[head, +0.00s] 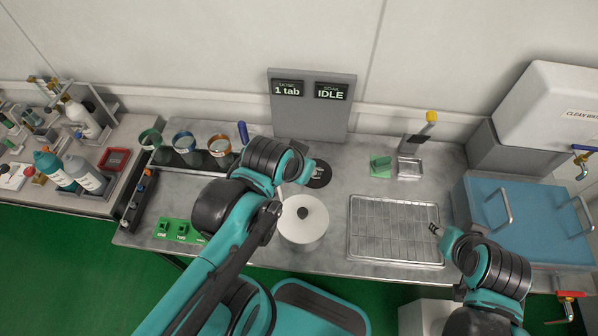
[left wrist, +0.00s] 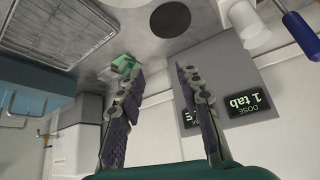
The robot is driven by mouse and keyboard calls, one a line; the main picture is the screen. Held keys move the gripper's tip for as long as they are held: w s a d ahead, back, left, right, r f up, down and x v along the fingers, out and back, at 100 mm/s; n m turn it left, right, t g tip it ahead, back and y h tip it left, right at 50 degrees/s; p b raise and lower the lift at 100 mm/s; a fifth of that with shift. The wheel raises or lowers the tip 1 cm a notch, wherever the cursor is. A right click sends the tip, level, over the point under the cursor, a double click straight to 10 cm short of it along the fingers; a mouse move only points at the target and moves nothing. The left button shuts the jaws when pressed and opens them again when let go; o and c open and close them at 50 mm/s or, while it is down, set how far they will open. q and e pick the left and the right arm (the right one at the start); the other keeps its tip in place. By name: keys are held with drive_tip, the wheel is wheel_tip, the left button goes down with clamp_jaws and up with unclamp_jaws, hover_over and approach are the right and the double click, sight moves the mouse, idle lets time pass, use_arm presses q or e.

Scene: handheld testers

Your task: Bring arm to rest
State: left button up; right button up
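My left arm reaches in from the lower left of the head view, over the middle of the steel bench (head: 330,250). Its gripper (head: 303,168) is mostly hidden behind its own wrist, near the grey display panel (head: 312,118). In the left wrist view my left gripper (left wrist: 163,75) has its two fingers apart with nothing between them. The panel reads "1 tab" and "IDLE". My right arm is at the lower right of the head view. Its gripper (head: 437,231) is at the right edge of the wire rack (head: 395,230); its fingers are too small to read.
A white round vessel with a dark knob (head: 303,222) stands close beside my left forearm. Several coloured-rim cups (head: 183,142) stand at the left. A green block (head: 381,166), small metal tray (head: 410,168) and blue lidded box (head: 530,215) are at the right.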

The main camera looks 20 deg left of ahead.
use_arm(q)
drive_tip(key=shift+s+a+f+n, duration=0.2)
drive_tip(key=shift+s+a, duration=0.1)
drive_tip(key=shift+s, duration=0.2)
drive_tip(key=shift+s+a+f+n, duration=0.15)
drive_tip(key=shift+s+a+n, duration=0.1)
drive_tip(key=shift+s, duration=0.25)
idle(0.6)
